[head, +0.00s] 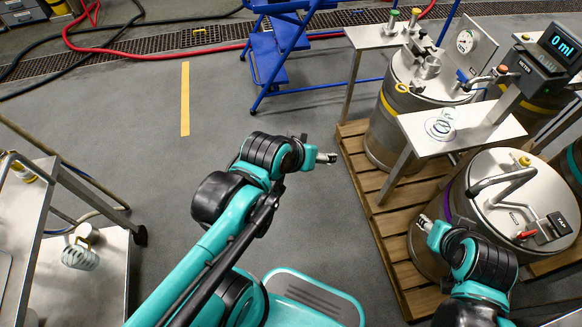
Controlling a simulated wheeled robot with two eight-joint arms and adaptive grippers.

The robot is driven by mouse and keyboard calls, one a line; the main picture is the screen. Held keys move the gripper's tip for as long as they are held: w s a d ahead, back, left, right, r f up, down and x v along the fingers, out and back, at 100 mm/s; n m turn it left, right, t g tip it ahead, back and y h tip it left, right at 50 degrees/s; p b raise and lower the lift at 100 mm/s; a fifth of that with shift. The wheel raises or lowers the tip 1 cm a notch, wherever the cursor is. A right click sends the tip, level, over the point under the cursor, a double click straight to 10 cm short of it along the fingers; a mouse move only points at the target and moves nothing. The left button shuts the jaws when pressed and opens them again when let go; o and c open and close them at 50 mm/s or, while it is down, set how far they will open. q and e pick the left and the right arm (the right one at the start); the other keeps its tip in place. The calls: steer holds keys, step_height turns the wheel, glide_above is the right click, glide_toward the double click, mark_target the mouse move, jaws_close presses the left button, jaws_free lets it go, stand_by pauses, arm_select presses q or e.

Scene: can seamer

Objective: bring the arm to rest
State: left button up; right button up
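My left arm reaches up from the bottom of the head view, and its gripper (326,157) hangs over bare floor left of the wooden pallet, apart from everything. My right arm comes in from the lower right. Its gripper (425,221) is in front of the nearer steel drum (522,205); I cannot tell whether it touches the drum. Both grippers are small and seen edge-on, so their finger opening is unclear. I make out nothing held in either one.
A wooden pallet (362,172) carries steel drums, including a farther one (432,78). A small steel table (460,130) and a display reading 0 ml (563,44) stand there. A steel cart (50,240) is at left. Blue steps (275,55) and hoses lie behind. The middle floor is clear.

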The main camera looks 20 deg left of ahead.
arm_select(q)
steer(key=s+a+f+m+g+y, duration=0.1)
steer(key=s+a+f, duration=0.1)
steer(key=s+a, duration=0.1)
steer(key=shift+s+a+f, duration=0.2)
steer(key=shift+s+a, duration=0.1)
steer(key=shift+s, duration=0.5)
stand_by(0.8)
